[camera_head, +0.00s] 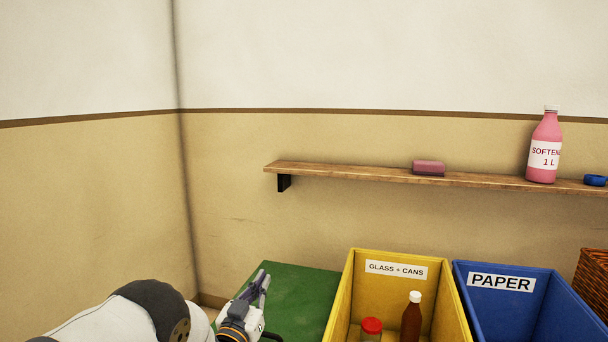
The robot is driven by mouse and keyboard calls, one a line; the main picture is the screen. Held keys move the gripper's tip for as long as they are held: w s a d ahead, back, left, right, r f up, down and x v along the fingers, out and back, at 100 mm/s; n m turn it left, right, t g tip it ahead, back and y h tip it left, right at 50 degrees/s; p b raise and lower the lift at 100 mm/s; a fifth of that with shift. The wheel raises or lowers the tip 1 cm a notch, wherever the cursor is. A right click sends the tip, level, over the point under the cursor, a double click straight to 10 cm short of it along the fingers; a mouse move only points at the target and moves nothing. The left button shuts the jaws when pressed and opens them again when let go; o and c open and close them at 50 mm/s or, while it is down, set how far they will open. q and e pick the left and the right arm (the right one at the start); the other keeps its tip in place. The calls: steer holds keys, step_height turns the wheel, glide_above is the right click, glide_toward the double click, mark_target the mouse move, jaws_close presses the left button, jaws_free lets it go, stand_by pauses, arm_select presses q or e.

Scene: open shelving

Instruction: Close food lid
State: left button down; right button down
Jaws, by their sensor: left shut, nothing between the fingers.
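A flat green panel (302,299), which looks like the food bin's lid, lies at the lower middle, left of the yellow bin. It appears to lie flat, and no opening shows beneath it. Its front part is cut off by the picture's lower edge. My left gripper (264,277) is over the panel's left part, with its fingers together and empty, pointing up and away in the picture. I cannot tell whether it touches the panel. My right gripper is not in view.
An open yellow bin (344,297) marked "GLASS + CANS" holds a red-capped jar (371,328) and a brown bottle (411,319). An open blue "PAPER" bin (515,278) stands right of it. A wooden shelf (385,175) above bears a pink softener bottle (545,148).

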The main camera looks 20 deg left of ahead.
arm_select(q)
step_height(320, 180, down, 7)
steer(key=s+b, duration=0.2)
steer(key=shift+s+t, duration=0.3)
steer(key=shift+d+r, duration=0.1)
